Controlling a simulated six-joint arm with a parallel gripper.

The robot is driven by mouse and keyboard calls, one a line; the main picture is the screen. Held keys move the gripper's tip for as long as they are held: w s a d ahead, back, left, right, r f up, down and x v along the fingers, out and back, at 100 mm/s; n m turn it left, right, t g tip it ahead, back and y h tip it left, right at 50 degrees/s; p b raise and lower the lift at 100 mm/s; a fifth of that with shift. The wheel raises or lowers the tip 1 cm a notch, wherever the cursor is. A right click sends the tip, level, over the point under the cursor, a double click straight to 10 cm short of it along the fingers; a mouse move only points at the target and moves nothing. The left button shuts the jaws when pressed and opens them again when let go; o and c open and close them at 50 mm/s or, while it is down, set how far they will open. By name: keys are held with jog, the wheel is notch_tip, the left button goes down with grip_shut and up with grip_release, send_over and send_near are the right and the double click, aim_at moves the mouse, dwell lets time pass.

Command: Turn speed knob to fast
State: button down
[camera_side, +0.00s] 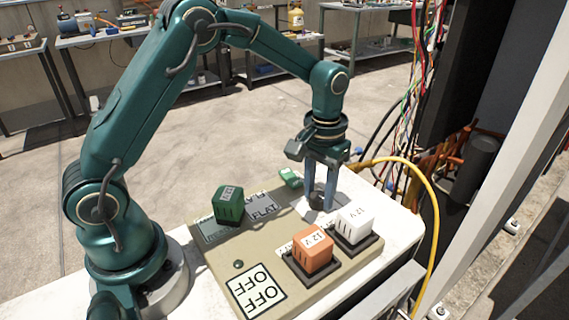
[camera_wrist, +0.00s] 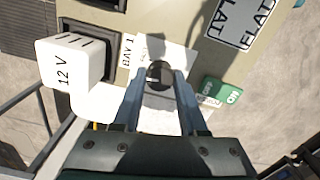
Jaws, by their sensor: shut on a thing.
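My gripper (camera_side: 319,200) points down at the far right corner of the beige board (camera_side: 225,262). Its two blue-grey fingers are shut on a small dark round knob (camera_wrist: 160,73), which shows between the fingertips in the wrist view (camera_wrist: 160,80). The knob sits by a white label (camera_wrist: 178,52) on the board, partly hidden by the fingers. I cannot see a pointer mark or read a speed setting at the knob.
A white 12 V block (camera_side: 355,226) and an orange 12 V block (camera_side: 312,248) sit in dark bays near the knob. A dark green block (camera_side: 228,206) stands by the FLAT label (camera_side: 263,209). A green ON switch (camera_side: 290,178) is close to my gripper. A yellow cable (camera_side: 436,200) loops at right.

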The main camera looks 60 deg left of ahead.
aim_at(319, 195)
jog(key=m, duration=0.3)
jog(key=shift+m, duration=0.4)
jog(key=shift+r+m, duration=0.1)
jog(key=shift+m, duration=1.7)
jog(key=shift+c, duration=2.2)
grip_release()
jog(key=shift+r, duration=2.55)
